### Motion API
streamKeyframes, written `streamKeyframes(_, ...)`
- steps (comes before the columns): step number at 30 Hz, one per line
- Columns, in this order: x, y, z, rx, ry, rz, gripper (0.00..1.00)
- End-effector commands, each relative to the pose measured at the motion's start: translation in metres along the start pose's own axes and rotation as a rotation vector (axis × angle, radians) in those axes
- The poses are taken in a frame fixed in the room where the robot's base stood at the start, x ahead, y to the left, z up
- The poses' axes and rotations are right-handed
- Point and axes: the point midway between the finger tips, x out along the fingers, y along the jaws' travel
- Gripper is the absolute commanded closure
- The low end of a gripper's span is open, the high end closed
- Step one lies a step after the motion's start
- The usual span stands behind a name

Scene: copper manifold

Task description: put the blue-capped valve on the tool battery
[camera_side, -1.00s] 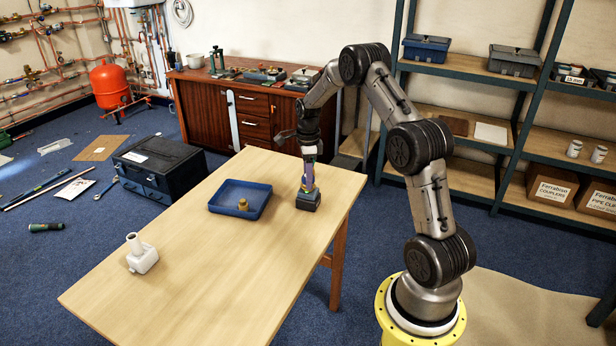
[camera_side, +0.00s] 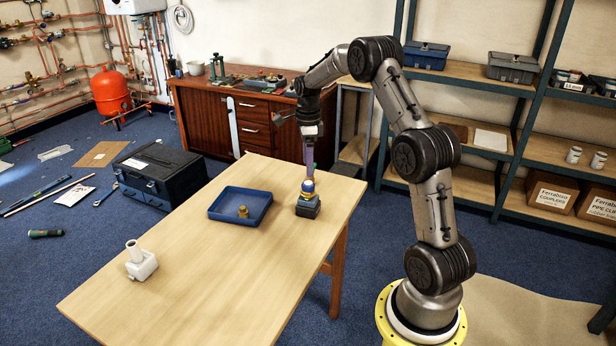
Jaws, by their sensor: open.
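The blue-capped valve (camera_side: 308,187), a brass body with a round blue top, sits upright on the dark tool battery (camera_side: 307,208) near the far right end of the table. My gripper (camera_side: 309,170) is open, pointing down just above the blue cap. At this size I cannot tell whether the fingertips are clear of the cap.
A blue tray (camera_side: 240,205) with a small brass fitting (camera_side: 242,212) in it lies left of the battery. A white fitting (camera_side: 140,260) stands at the table's left end. The wooden table (camera_side: 215,275) is clear toward the front.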

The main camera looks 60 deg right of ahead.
Motion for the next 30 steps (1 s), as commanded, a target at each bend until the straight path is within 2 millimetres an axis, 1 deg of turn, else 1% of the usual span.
streamKeyframes(1,-0.011,-0.001,0.0,0.0,-0.001,-0.003,0.22)
streamKeyframes(3,-0.021,0.0,0.0,0.0,-0.001,-0.002,0.22)
streamKeyframes(6,-0.033,-0.001,0.0,0.0,-0.001,-0.002,0.22)
streamKeyframes(10,-0.043,0.002,0.001,-0.01,-0.001,-0.001,0.22)
streamKeyframes(12,-0.052,0.008,0.006,-0.053,-0.004,-0.012,0.22)
streamKeyframes(14,-0.065,0.02,0.014,-0.134,-0.009,-0.029,0.22)
streamKeyframes(17,-0.095,0.054,0.031,-0.354,-0.018,-0.074,0.22)
streamKeyframes(18,-0.108,0.073,0.037,-0.465,-0.021,-0.096,0.22)
streamKeyframes(20,-0.126,0.103,0.045,-0.642,-0.023,-0.133,0.22)
streamKeyframes(21,-0.136,0.123,0.049,-0.762,-0.022,-0.157,0.22)
streamKeyframes(22,-0.143,0.139,0.051,-0.851,-0.021,-0.176,0.22)
streamKeyframes(23,-0.149,0.153,0.052,-0.939,-0.019,-0.196,0.22)
streamKeyframes(24,-0.157,0.174,0.052,-1.057,-0.016,-0.222,0.22)
streamKeyframes(26,-0.165,0.205,0.051,-1.233,-0.007,-0.264,0.22)
streamKeyframes(27,-0.169,0.225,0.048,-1.351,0.0,-0.292,0.22)
streamKeyframes(29,-0.173,0.254,0.043,-1.525,0.014,-0.337,0.22)
streamKeyframes(30,-0.174,0.272,0.038,-1.641,0.026,-0.368,0.22)
